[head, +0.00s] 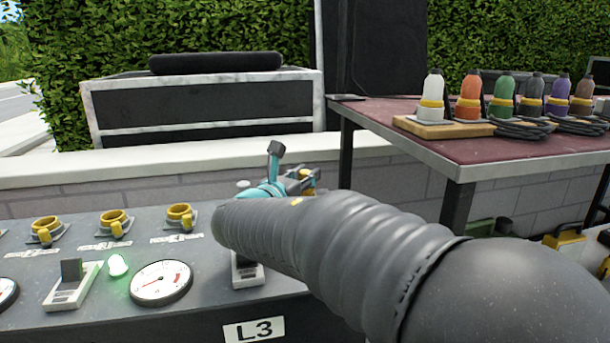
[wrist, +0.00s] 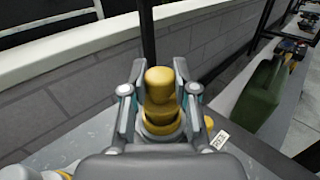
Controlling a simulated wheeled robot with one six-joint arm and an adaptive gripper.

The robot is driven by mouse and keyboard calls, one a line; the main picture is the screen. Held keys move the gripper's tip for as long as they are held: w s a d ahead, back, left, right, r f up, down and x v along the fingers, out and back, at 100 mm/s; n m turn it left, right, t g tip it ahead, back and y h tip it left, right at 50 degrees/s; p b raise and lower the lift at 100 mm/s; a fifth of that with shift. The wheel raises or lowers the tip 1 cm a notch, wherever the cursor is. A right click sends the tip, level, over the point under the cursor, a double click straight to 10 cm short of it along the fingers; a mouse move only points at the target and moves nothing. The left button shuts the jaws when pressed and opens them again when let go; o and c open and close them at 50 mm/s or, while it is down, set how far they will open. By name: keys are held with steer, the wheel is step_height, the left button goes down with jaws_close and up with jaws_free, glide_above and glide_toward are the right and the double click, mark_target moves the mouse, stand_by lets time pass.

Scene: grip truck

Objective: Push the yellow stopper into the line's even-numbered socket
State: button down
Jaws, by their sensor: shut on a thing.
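My gripper (wrist: 158,100) is shut on the yellow stopper (wrist: 159,80), which stands between its two fingers in the wrist view. A wider yellow and grey ring shows just below the stopper; I cannot tell whether the stopper sits in it or above it. Yellow-capped sockets (head: 113,222) stand in a row on the panel to the left. Their labels are too small to read.
The grey panel (head: 210,270) carries gauges (head: 161,283), switches (head: 72,284), a lit green lamp (head: 117,265) and an L3 label (head: 254,330). A red-topped table (head: 400,115) at right holds several coloured connectors (head: 469,96). A low wall (head: 130,187) runs behind the panel.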

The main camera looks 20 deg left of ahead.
mark_target(305, 171)
steer(key=shift+f, duration=1.1)
steer(key=c, duration=0.5)
jaws_free()
steer(key=shift+r, duration=0.1)
steer(key=shift+w+r+p, duration=0.1)
steer(key=shift+r+p, duration=0.65)
steer(key=shift+r, duration=0.1)
steer(key=shift+r+p, duration=1.3)
steer(key=shift+r, duration=0.55)
